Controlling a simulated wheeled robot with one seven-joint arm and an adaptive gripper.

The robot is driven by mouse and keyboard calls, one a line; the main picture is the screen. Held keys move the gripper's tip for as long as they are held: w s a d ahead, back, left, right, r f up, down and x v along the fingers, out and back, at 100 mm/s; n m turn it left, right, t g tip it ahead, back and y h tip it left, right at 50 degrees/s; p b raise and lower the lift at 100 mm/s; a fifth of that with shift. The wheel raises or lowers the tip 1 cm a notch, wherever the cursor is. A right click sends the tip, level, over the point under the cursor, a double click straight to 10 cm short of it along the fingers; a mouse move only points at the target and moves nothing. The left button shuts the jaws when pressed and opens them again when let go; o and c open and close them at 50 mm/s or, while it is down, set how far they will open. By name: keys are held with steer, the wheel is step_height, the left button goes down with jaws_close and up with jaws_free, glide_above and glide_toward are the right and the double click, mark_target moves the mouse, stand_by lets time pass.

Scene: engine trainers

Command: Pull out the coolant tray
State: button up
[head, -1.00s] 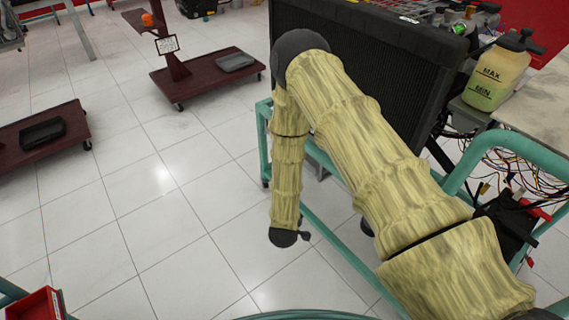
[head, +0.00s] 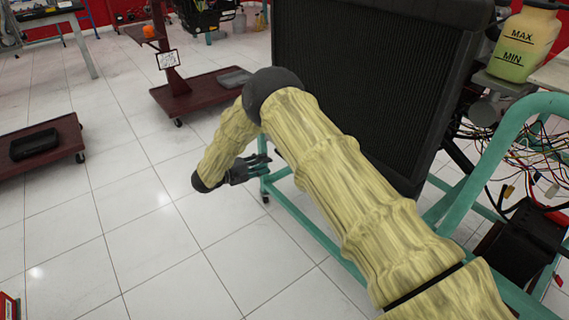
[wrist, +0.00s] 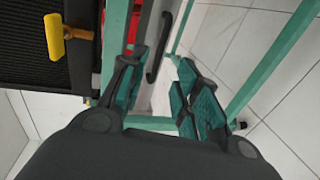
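My gripper (head: 250,168) is beside the lower teal frame of the engine trainer, with its fingers pointing right toward it. In the wrist view my gripper (wrist: 163,88) is open, with nothing between its teal-padded fingers. A long black handle-like bar (wrist: 160,48) shows beyond the fingertips, inside the teal frame (wrist: 268,62). It appears to be apart from the fingers. I cannot tell for sure whether this bar belongs to the coolant tray. No coolant tray can be clearly made out under the trainer in the head view.
The large black radiator (head: 375,85) stands above the teal frame. A coolant bottle (head: 525,43) and loose wires (head: 520,160) are at the right. A yellow T-shaped piece (wrist: 56,36) shows in the wrist view. Dark red carts (head: 75,135) stand left; the tiled floor between is open.

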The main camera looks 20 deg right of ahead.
steer(key=b+x, duration=0.1)
steer(key=x, duration=0.9)
steer(key=shift+d+b, duration=0.25)
steer(key=shift+b, duration=0.05)
jaws_close()
